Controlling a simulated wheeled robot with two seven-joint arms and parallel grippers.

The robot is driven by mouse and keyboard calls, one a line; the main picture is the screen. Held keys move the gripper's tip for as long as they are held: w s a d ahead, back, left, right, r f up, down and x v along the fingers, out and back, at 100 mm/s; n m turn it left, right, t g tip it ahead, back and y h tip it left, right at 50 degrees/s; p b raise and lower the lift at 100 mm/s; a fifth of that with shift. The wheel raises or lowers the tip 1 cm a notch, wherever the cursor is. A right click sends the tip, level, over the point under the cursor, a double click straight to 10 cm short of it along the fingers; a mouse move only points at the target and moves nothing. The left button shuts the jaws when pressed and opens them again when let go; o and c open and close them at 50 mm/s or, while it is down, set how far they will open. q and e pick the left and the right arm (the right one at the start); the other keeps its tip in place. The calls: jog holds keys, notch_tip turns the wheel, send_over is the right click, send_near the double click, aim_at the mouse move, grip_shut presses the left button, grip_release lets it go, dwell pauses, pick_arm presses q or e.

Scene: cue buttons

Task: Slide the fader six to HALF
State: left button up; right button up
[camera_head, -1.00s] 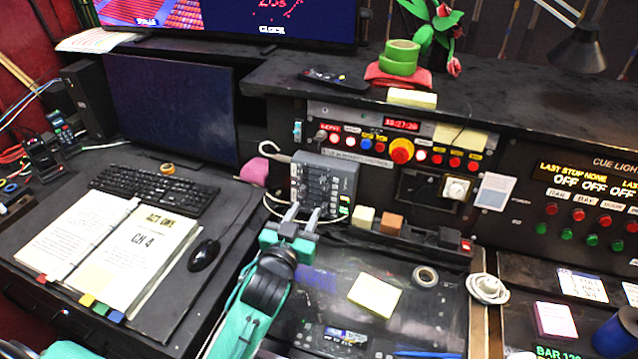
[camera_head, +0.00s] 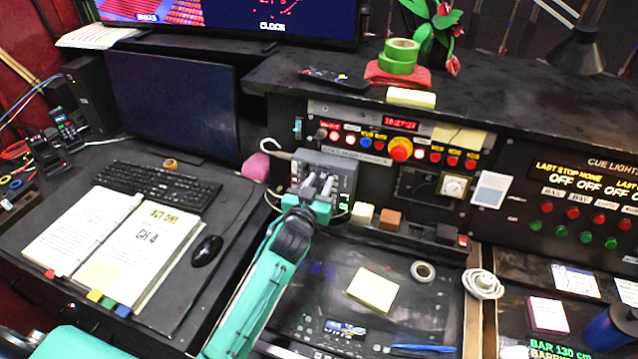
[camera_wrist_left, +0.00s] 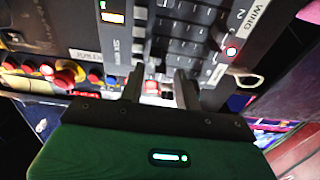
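The grey fader box (camera_head: 341,172) stands tilted on the desk below the cue panel. It also fills the upper part of the left wrist view (camera_wrist_left: 185,32), with dark slots, pale caps and small labels; one label seems to read SIX. My left gripper (camera_head: 318,186) is over the front of the box and hides most of its faders. In the wrist view its two dark fingers (camera_wrist_left: 161,86) are apart, pointing at the box. A small red and white thing shows between them; I cannot tell whether it is a fader cap or whether they touch it. My right gripper is out of view.
A pale block (camera_head: 363,213) and a brown block (camera_head: 390,219) sit just right of the box. A cable loops at its left. The cue panel (camera_head: 400,150) with coloured buttons rises behind. A yellow note (camera_head: 373,289) and tape roll (camera_head: 423,271) lie in front.

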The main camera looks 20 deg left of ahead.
pick_arm(q)
grip_shut()
jog(key=shift+a+r+p, duration=0.1)
jog(key=shift+a+p, duration=0.2)
jog(key=shift+a, duration=0.8)
jog(key=shift+o, duration=0.6)
grip_release()
jog(key=shift+s, duration=0.1)
jog(key=s+b, duration=0.3)
jog(key=s, duration=1)
jog(key=shift+s+a+b, duration=0.2)
jog(key=shift+s+b, duration=0.1)
jog(key=shift+b, duration=0.05)
